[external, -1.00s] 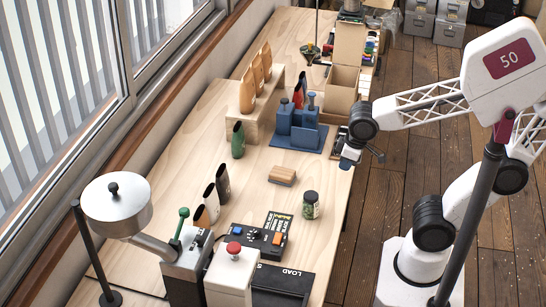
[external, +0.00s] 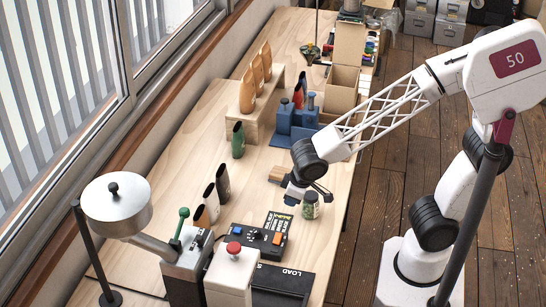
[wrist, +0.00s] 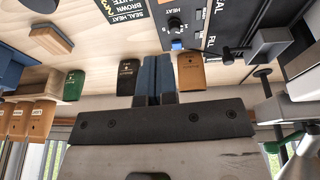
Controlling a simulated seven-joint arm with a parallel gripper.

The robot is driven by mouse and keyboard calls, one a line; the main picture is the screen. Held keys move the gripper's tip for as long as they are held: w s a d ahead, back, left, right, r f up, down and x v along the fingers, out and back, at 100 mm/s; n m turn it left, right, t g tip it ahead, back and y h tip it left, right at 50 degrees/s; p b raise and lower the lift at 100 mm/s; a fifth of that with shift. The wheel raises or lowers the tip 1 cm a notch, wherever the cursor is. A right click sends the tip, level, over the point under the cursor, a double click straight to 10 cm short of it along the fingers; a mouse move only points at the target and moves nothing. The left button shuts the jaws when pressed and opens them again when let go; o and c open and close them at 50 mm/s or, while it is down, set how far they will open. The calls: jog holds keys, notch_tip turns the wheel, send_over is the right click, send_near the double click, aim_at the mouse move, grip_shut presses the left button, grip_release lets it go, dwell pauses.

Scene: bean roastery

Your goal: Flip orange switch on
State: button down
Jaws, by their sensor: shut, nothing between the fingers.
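The orange switch (external: 278,238) sits on the right end of the black control box (external: 254,243), on the bench. A blue switch (external: 238,230) is at the box's left end. In the wrist view the control box (wrist: 200,20) is at the top right with the blue switch (wrist: 177,44) on its near edge; I cannot make out the orange switch there. My gripper (external: 291,199) is above the bench, beyond the box and close to the glass jar in the picture. Its two blue fingers (wrist: 157,60) are together and empty, apart from the switches.
The jar (external: 310,208) stands to the right of the box, near the bench edge. The red-knobbed white unit (external: 233,270) and black LOAD tray (external: 283,279) are in front.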

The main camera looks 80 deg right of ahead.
jog(key=shift+w+a+f, duration=0.25)
jog(key=shift+a+f, duration=0.05)
jog(key=shift+a, duration=0.2)
jog(key=shift+f, duration=0.1)
send_near(278, 234)
jog(key=x, duration=0.5)
jog(key=shift+w+a, duration=0.15)
jog(key=shift+w, duration=0.2)
jog(key=shift+f, duration=0.85)
